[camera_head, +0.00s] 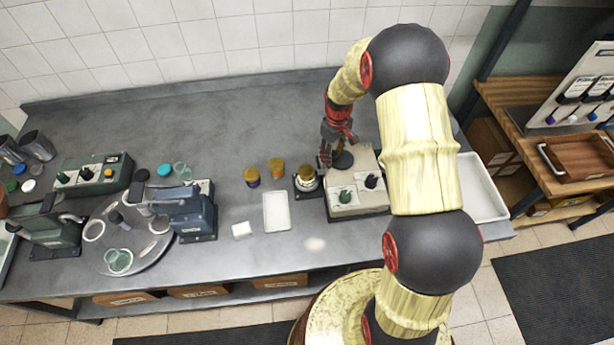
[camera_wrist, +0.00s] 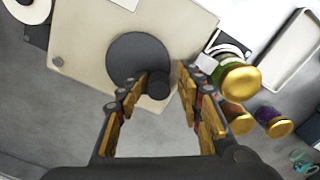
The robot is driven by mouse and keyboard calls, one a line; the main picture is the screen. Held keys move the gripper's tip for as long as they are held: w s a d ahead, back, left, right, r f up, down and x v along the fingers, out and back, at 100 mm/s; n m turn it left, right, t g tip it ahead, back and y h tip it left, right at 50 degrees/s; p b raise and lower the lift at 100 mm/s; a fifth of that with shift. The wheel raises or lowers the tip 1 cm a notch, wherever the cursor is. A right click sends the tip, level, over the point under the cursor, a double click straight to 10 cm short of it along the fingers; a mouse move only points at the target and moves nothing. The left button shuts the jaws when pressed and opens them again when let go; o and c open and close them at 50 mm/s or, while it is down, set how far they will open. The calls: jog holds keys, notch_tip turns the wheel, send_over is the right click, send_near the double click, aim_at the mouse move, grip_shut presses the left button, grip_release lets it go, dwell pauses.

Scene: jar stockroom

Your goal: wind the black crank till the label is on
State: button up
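The black crank (camera_wrist: 130,55) is a round disc with an upright knob (camera_wrist: 158,84), on the cream label machine (camera_wrist: 82,40). In the head view the crank (camera_head: 343,160) is on top of the machine (camera_head: 362,201), partly behind my gripper (camera_head: 328,158). In the wrist view my gripper (camera_wrist: 165,78) is open, its fingertips on either side of the knob. The left finger is close to or touching the knob; a gap shows on the right. A gold-lidded jar (camera_wrist: 240,80) sits at the machine's side, also in the head view (camera_head: 306,174); its label cannot be made out.
Two more lidded jars (camera_head: 252,178) (camera_head: 277,166) stand left of the machine, near a white tray (camera_head: 276,212). A blue device (camera_head: 190,213) and round turntable (camera_head: 135,245) are farther left. A pale tray (camera_head: 482,190) lies right. The counter's back middle is clear.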

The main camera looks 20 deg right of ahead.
jog(key=shift+r, duration=0.1)
jog(key=shift+r+p, duration=2.35)
jog(key=shift+r, duration=1.65)
jog(key=shift+s+f+m, duration=0.1)
jog(key=shift+s+m, duration=0.1)
jog(key=shift+m, duration=0.3)
jog(key=s+a+r+m+t+b, duration=0.1)
jog(key=s+a+r+b, duration=0.3)
jog(key=s, duration=0.5)
jog(key=s+a+r+m+t+b, duration=0.1)
jog(key=s+a+r+t+b, duration=0.1)
jog(key=s+r+b, duration=0.3)
jog(key=s+a+r+t+b, duration=0.2)
jog(key=s+a+r+b, duration=0.3)
jog(key=s, duration=0.8)
jog(key=shift+s+a+r+m+t, duration=0.3)
jog(key=shift+s+a+r+m, duration=0.1)
jog(key=shift+r, duration=0.55)
